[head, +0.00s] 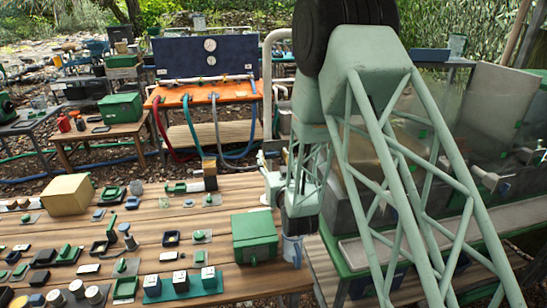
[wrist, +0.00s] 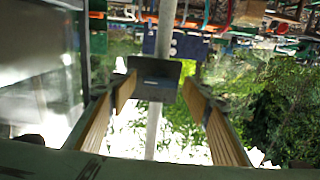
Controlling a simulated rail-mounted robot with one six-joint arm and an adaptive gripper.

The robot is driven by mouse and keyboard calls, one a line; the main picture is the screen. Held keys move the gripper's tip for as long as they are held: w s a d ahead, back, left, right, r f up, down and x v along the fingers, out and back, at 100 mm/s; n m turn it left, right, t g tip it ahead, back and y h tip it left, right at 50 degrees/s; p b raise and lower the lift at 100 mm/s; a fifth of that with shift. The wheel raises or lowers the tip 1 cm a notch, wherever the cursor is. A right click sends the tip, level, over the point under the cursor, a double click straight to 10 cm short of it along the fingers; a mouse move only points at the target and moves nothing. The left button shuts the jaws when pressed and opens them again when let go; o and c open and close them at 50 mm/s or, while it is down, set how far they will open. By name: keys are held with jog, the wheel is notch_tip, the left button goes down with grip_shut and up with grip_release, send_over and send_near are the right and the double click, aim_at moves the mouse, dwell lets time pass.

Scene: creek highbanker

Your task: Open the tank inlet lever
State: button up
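My gripper (wrist: 158,85) shows in the wrist view as two dark fingers with tan ribbed inner pads, spread apart. A dark grey plate (wrist: 155,78) appears between the fingertips, in front of a pale upright pipe (wrist: 152,130); whether a finger touches the plate I cannot tell. I cannot tell for certain whether this plate is the tank inlet lever. In the head view my arm's green lattice covers much of the right side and hides the fingers. A pale bent pipe (head: 268,70) stands just left of the arm.
A wooden table (head: 150,235) with many small parts and a green box (head: 255,238) fills the lower left. An orange bench (head: 200,93) with hoses stands behind. A grey metal trough (head: 345,185) lies behind my arm. Greenery shows in the wrist view.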

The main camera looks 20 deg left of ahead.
jog(key=shift+s, duration=0.1)
jog(key=v, duration=1.2)
dwell(0.4)
jog(key=shift+w+d+r, duration=0.1)
jog(key=shift+w, duration=0.1)
